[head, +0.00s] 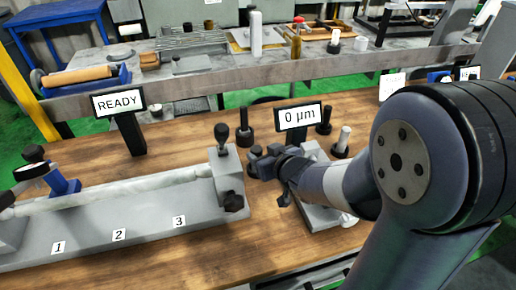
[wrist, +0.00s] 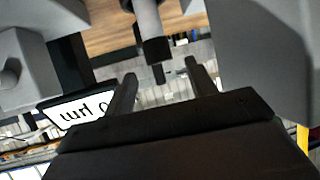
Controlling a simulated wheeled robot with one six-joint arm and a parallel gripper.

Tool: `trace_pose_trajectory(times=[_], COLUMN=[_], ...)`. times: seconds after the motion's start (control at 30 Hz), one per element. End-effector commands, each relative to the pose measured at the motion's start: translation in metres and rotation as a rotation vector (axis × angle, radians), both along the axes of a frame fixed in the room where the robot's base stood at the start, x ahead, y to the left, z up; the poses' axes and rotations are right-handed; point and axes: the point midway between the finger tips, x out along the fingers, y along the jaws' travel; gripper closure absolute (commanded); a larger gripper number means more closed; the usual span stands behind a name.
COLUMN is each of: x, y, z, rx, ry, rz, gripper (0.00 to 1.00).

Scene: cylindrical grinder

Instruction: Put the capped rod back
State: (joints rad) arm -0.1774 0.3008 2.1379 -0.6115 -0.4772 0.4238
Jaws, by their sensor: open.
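In the wrist view a grey rod with a dark cap-like end (wrist: 155,45) sits between and just beyond the fingertips of my gripper (wrist: 158,75). The fingers are apart, with gaps on both sides of it. I cannot tell whether it is the capped rod or part of the gauge. In the head view my gripper (head: 262,162) is beside the grey gauge stand (head: 322,216), below the "0 µm" display (head: 299,117). The arm hides much of the stand. A pale-topped rod (head: 344,136) stands upright in a dark base to the right.
Black upright pieces (head: 245,127) and (head: 324,119) stand on the wooden table behind the gripper. The grinder bed (head: 150,222), numbered 1 to 3, fills the left, with a black-knobbed block (head: 229,174) at its right end. A "READY" display (head: 119,101) stands behind it.

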Motion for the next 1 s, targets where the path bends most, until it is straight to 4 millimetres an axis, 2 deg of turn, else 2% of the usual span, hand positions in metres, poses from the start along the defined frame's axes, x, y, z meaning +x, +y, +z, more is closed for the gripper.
trace_pose_trajectory(times=[0.03, 0.2, 0.4, 0.67, 1.0], x=[-0.008, -0.032, -0.05, -0.055, -0.05], y=[-0.005, -0.017, -0.026, -0.028, -0.025], z=[0.008, 0.021, 0.029, 0.03, 0.026], rx=[-0.001, 0.0, -0.001, 0.0, 0.0], ry=[-0.003, -0.001, -0.001, 0.0, 0.001], rz=[-0.001, -0.002, 0.0, 0.0, 0.002], gripper=[0.46, 0.46, 0.46, 0.46, 0.46])
